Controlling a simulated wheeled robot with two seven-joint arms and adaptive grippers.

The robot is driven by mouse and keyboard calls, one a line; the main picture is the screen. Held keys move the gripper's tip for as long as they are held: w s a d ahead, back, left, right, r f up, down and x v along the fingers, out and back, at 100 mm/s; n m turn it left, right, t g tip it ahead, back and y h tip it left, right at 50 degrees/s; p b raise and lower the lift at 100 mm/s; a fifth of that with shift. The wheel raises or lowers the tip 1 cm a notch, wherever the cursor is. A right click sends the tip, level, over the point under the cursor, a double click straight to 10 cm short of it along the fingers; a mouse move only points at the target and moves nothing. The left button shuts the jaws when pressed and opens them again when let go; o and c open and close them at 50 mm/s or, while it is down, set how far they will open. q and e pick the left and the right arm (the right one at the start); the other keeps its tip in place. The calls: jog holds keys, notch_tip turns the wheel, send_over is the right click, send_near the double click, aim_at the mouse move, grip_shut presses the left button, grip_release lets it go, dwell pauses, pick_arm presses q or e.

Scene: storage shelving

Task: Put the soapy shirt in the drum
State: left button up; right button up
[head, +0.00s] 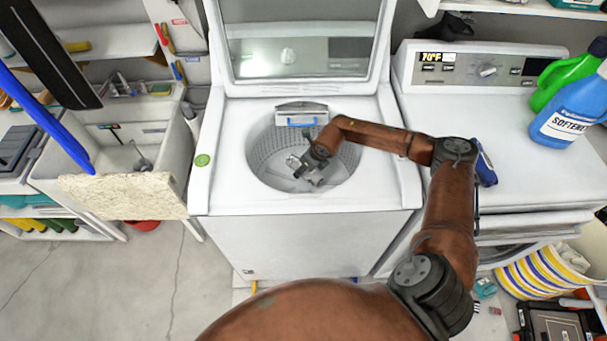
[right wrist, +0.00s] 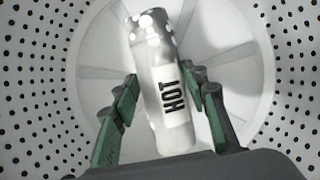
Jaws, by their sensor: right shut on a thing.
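My right gripper (head: 311,174) reaches down inside the drum (head: 260,160) of the open top-loading washer (head: 300,225). I cannot tell for sure that this is the soapy shirt; no other shirt is clearly seen. The drum's perforated wall (right wrist: 38,90) and pale bottom surround it. Whether it touches the bottom is unclear. My left gripper is not in view.
The washer's lid (head: 300,50) stands raised behind the drum. A second white machine (head: 480,110) on the right bears a blue softener bottle (head: 570,110) and a green bottle (head: 562,78). A sink (head: 130,150) stands left, with a beige speckled slab (head: 125,195) at its front.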

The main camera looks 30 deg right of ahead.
aim_at(304, 174)
jog(key=shift+f, duration=1.55)
jog(key=shift+f+b, duration=0.4)
jog(key=shift+f, duration=0.15)
jog(key=o, duration=1.2)
jog(key=shift+o, duration=0.2)
jog(key=shift+r, duration=0.3)
jog(key=p+v, duration=0.2)
jog(key=v, duration=1)
jog(key=shift+s+r, duration=0.1)
jog(key=shift+r, duration=0.15)
